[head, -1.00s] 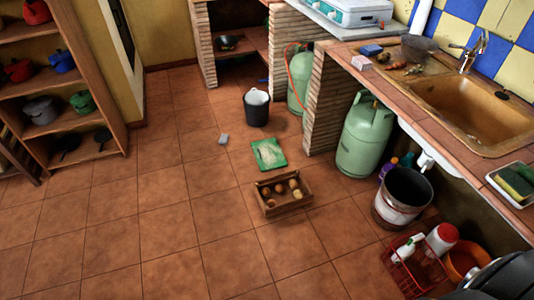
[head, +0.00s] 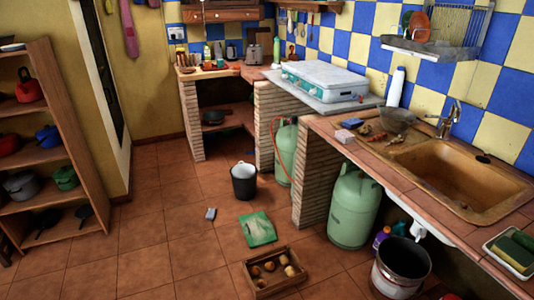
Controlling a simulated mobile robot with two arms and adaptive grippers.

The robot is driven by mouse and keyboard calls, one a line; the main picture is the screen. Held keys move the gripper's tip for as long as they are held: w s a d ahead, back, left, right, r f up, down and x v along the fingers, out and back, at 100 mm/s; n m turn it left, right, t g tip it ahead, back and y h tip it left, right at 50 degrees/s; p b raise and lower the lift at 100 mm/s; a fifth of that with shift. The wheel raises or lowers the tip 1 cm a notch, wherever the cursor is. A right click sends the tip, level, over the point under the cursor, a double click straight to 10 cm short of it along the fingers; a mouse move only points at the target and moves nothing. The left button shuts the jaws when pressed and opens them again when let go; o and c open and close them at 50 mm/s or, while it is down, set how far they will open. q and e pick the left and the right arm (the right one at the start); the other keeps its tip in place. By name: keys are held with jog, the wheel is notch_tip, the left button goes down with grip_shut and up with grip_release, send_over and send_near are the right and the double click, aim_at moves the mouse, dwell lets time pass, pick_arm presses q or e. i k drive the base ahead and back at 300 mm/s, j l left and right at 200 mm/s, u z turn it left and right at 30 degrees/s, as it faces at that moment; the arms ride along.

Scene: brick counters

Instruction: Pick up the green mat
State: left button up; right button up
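A green mat (head: 258,229) lies flat on the tiled floor in the head view, left of the brick counter. It has a pale patch on its upper face; I cannot tell whether that is a print or something lying on it. A wooden crate (head: 275,273) with several round brown items sits just in front of it. Neither of my grippers shows in the head view.
A black bucket (head: 244,181) and a small grey block (head: 210,214) are near the mat. A shelf with pots (head: 55,150) stands left. The floor between is open.

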aim_at(258, 231)
jog(key=i+j+z, duration=0.95)
jog(key=i+j, duration=0.05)
jog(key=j, duration=0.05)
